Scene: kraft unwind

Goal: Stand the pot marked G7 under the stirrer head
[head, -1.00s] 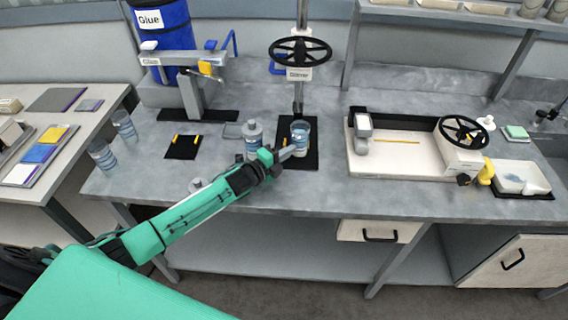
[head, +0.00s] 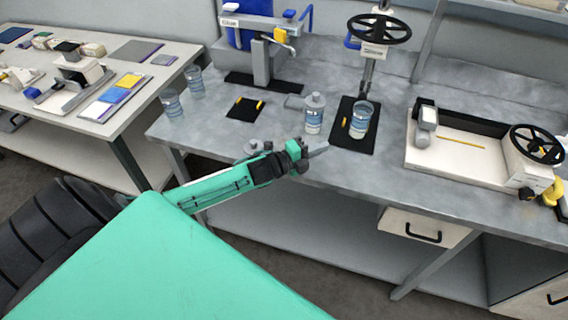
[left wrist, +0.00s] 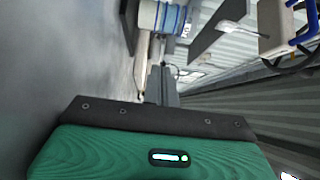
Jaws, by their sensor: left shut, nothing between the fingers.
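A clear pot with a blue band (head: 361,121) stands upright on the black mat (head: 344,138) at the foot of the stirrer (head: 374,52); its marking is too small to read. Two similar pots, one nearer (head: 171,104) and one farther (head: 194,82), stand at the bench's left end. My left gripper (head: 318,152) is shut and empty, in front of and left of the pot on the mat, apart from it. In the left wrist view its fingers (left wrist: 160,86) point towards a blue-banded vessel (left wrist: 166,18). My right gripper is out of view.
A grey-white bottle with a blue label (head: 314,115) stands just left of the stirrer mat. A small pale item (head: 252,147) sits near the front edge. The glue stand (head: 262,62) is behind, with an empty black mat (head: 246,108) before it. A white tray machine (head: 463,150) is right.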

